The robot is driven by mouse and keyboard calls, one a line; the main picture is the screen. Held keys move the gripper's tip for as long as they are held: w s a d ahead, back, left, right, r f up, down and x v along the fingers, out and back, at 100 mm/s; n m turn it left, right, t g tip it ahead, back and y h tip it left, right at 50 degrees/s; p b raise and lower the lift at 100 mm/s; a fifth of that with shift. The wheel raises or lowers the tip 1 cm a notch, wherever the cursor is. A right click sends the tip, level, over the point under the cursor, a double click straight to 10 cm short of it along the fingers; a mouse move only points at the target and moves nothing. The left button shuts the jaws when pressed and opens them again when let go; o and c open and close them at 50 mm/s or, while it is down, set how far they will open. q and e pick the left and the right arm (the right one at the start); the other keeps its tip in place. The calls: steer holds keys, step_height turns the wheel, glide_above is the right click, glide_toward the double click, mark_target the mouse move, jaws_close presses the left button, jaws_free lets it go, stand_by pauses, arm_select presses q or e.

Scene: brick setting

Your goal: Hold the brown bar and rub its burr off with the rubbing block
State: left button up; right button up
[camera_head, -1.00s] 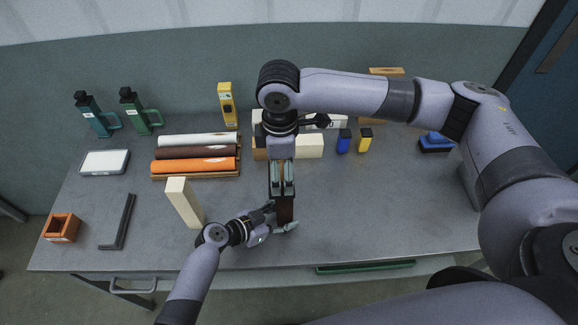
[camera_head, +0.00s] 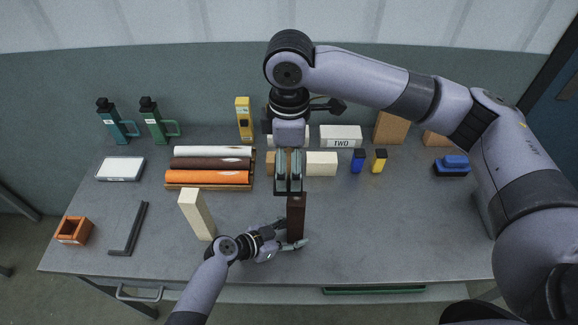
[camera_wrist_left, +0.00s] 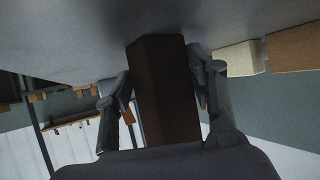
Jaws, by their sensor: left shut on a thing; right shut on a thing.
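The dark brown bar (camera_head: 296,217) stands upright near the front middle of the table. My left gripper (camera_head: 290,234) is shut on its lower part from the left side. In the left wrist view the bar (camera_wrist_left: 166,95) stands between my two left fingers (camera_wrist_left: 165,110). My right gripper (camera_head: 289,182) points down just behind and above the bar's top in the head view. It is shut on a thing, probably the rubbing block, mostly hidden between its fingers. I cannot tell whether that thing touches the bar. The burr is too small to make out.
A pale upright block (camera_head: 197,214) stands left of my left gripper. A rack of coloured rolls (camera_head: 208,186), a cream block (camera_head: 321,164), and small blue (camera_head: 358,160) and yellow (camera_head: 379,161) pieces stand behind. The table right of the bar is clear.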

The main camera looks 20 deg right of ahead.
stand_by(0.8)
steer(key=shift+f, duration=3.45)
steer(key=shift+s+d+f, duration=0.1)
steer(key=shift+d+f, duration=0.4)
steer(key=shift+f, duration=0.1)
steer(key=shift+a, duration=0.45)
steer(key=shift+w+a+r, duration=0.1)
steer(key=shift+w+a, duration=0.05)
steer(key=shift+w, duration=0.05)
steer(key=shift+r, duration=4)
